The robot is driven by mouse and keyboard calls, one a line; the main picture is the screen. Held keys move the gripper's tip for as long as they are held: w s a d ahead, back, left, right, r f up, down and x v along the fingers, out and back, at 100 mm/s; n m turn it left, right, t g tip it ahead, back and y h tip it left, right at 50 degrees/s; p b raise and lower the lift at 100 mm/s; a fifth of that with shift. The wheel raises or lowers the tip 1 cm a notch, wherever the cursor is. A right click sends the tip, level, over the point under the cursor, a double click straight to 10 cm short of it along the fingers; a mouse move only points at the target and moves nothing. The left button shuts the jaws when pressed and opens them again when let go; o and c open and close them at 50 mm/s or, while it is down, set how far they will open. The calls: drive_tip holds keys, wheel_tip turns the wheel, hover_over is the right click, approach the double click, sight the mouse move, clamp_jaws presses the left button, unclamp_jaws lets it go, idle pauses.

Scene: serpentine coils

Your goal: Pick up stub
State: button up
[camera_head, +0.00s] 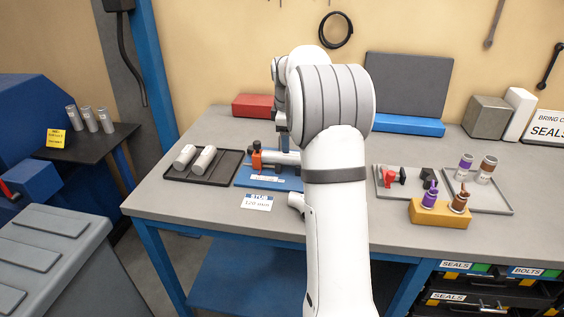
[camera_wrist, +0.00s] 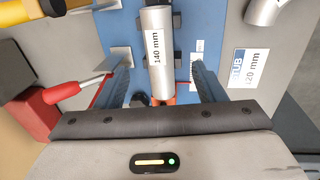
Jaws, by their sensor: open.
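A grey metal cylinder labelled 140 mm, the stub (camera_wrist: 161,70), lies over a blue plate (camera_wrist: 188,12) in the wrist view. In the head view the stub (camera_head: 284,158) is partly hidden behind my arm, beside an orange clamp (camera_head: 256,160). My gripper (camera_wrist: 163,75) is open, with a finger on each side of the stub and gaps showing between. I cannot tell how far above the plate the fingertips are.
Two grey cylinders (camera_head: 194,160) lie in a dark tray (camera_head: 228,172) at left. Another grey cylinder end (camera_wrist: 264,10) is near the card. A red block (camera_wrist: 32,112) and red handle (camera_wrist: 68,90) are left of my gripper. A tray with bottles (camera_head: 490,202) is at right.

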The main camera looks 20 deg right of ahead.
sight(286, 157)
drive_tip(key=f, duration=0.2)
drive_tip(key=w+f, duration=0.1)
drive_tip(key=f, duration=0.4)
drive_tip(key=shift+w+d+f, duration=0.1)
drive_tip(key=shift+w+f, duration=0.1)
drive_tip(key=shift+f, duration=0.1)
drive_tip(key=shift+c, duration=0.3)
drive_tip(key=c, duration=1.2)
drive_tip(key=shift+r, duration=0.1)
drive_tip(key=shift+r, duration=0.5)
drive_tip(key=shift+s+a+r, duration=0.15)
drive_tip(key=shift+s+r, duration=0.05)
drive_tip(key=shift+r, duration=0.4)
drive_tip(key=shift+s+a+r, duration=0.15)
drive_tip(key=shift+s+r, duration=0.05)
drive_tip(key=shift+r, duration=0.4)
drive_tip(key=s+a+b, duration=0.1)
drive_tip(key=s+a, duration=0.2)
drive_tip(key=s, duration=0.1)
drive_tip(key=s+a, duration=0.3)
drive_tip(key=s, duration=0.2)
drive_tip(key=s+a+b, duration=0.1)
drive_tip(key=s+a, duration=0.2)
drive_tip(key=s, duration=0.2)
drive_tip(key=shift+a+b, duration=0.25)
drive_tip(key=shift+b, duration=0.05)
